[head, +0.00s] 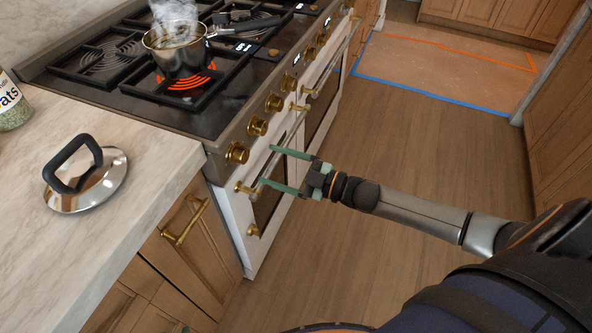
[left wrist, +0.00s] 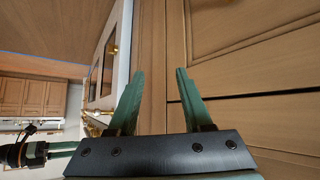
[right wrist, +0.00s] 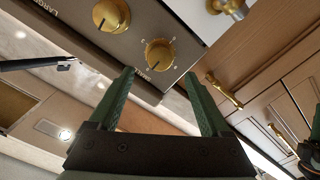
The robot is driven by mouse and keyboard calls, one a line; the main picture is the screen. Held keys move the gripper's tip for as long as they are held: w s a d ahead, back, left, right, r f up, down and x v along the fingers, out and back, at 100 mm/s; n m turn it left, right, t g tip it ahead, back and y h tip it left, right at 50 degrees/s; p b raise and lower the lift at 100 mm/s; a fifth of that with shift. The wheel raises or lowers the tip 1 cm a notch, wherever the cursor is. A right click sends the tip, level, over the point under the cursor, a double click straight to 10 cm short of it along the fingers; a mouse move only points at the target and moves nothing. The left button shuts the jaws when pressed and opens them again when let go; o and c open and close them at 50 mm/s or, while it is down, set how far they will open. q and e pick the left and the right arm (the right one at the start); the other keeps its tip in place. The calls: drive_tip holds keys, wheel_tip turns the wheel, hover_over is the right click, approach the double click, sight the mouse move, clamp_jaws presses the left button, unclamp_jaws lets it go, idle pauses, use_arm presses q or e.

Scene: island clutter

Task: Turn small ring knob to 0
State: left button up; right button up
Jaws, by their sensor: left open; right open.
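The range front carries a row of brass knobs. The end knob (head: 237,153), nearest the counter, also shows in the right wrist view (right wrist: 160,54), with dial marks around it and a label that seems to read SMALL. Beside it is another knob (head: 258,126), also in the right wrist view (right wrist: 111,15), with a label like LARGE. My right gripper (head: 266,168) is open and empty in front of the range, apart from the knobs; in its wrist view the end knob lies between and beyond the fingertips (right wrist: 160,72). My left gripper (left wrist: 158,75) is open and empty, facing wooden cabinet fronts.
A steaming pot (head: 175,48) stands on a glowing burner (head: 186,82). A lid with a black handle (head: 90,190) and a jar (head: 10,105) are on the marble counter. The oven handle (head: 272,160) juts out below the knobs. The wooden floor (head: 410,130) is clear.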

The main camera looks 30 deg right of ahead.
drive_tip(key=shift+v, duration=2.8)
drive_tip(key=s+a+f+m+g+h+p, duration=0.2)
drive_tip(key=s+a+f+m+h+p, duration=0.1)
drive_tip(key=s+m, duration=0.3)
drive_tip(key=s+a+f+m+g+h+p, duration=0.3)
drive_tip(key=s+f+m+h+p, duration=0.2)
drive_tip(key=s, duration=0.4)
drive_tip(key=shift+s+a+f+m+h+p, duration=0.25)
drive_tip(key=shift+a+f+m+h+p, duration=0.15)
drive_tip(key=shift+m, duration=0.4)
